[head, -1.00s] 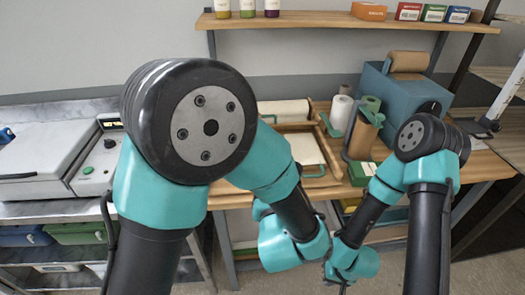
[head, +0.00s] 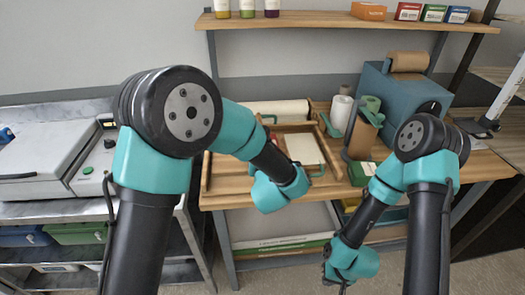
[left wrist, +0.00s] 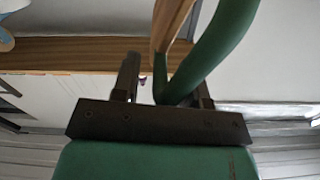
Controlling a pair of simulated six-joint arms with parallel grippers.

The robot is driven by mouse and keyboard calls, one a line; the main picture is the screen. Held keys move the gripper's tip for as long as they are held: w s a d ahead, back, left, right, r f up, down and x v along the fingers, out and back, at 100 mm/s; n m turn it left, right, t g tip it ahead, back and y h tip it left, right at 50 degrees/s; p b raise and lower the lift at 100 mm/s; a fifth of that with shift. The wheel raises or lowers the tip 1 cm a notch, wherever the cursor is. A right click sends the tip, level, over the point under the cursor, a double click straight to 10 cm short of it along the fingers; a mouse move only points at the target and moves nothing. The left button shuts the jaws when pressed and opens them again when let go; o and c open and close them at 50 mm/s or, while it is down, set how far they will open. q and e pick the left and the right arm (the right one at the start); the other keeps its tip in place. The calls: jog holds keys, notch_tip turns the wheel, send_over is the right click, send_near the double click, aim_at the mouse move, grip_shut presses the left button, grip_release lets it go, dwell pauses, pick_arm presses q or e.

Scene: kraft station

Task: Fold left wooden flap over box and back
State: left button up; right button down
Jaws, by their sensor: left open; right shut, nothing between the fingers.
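In the head view, the wooden box (head: 331,158) lies on the bench with a pale panel in it. Wooden parts with green handles stand around it. Its left side is partly covered by my left arm, so I cannot tell how the left flap lies. In the left wrist view, my left gripper (left wrist: 166,84) is open, with a green handle (left wrist: 208,58) running between its fingers, beside a wooden edge (left wrist: 170,25). I cannot tell whether they touch. My right gripper (head: 341,281) is shut and empty, low in front of the bench.
A white roll (head: 341,114) and a blue machine (head: 400,92) stand right of the box. A pale roll (head: 281,107) lies behind it. A shelf (head: 335,21) runs above. Grey equipment (head: 40,155) stands at the left.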

pick_arm(q)
jog(key=shift+w, duration=0.15)
jog(key=shift+c, duration=0.3)
grip_shut()
